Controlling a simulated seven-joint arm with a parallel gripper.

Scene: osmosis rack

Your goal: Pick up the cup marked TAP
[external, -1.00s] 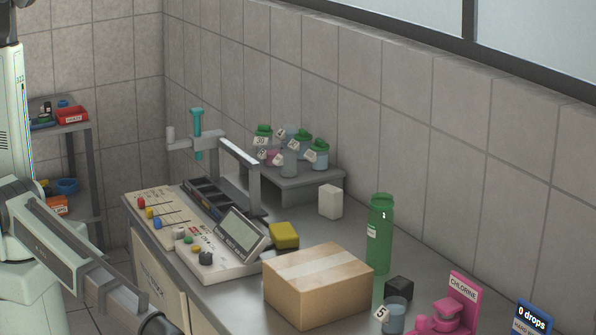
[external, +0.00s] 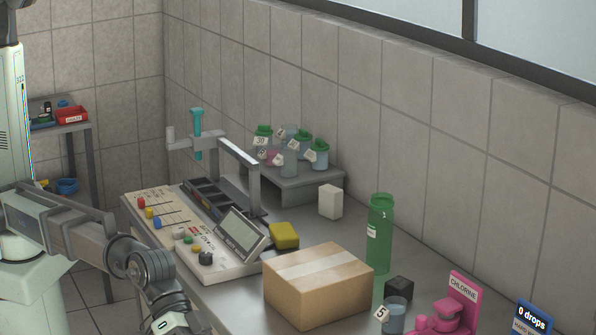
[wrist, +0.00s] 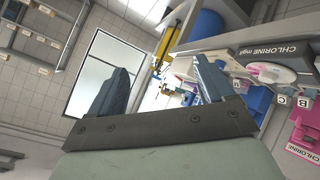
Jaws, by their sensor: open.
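No label reading TAP can be made out in either view, so I cannot tell which cup it is. A clear cup with a tag marked 5 (external: 393,314) stands on the bench at the lower middle right in the external view. My gripper (wrist: 160,65) shows in the wrist view with its two dark fingers wide apart and nothing between them. In the external view my arm comes in from the left, and its end runs out of the bottom edge, so the gripper is hidden there.
A cardboard box (external: 318,286), a green bottle (external: 380,235) and a black block (external: 399,289) crowd the bench near the cup. A pink CHLORINE stand (external: 458,302) is to its right. Several tagged jars sit on a grey riser (external: 300,187) at the back.

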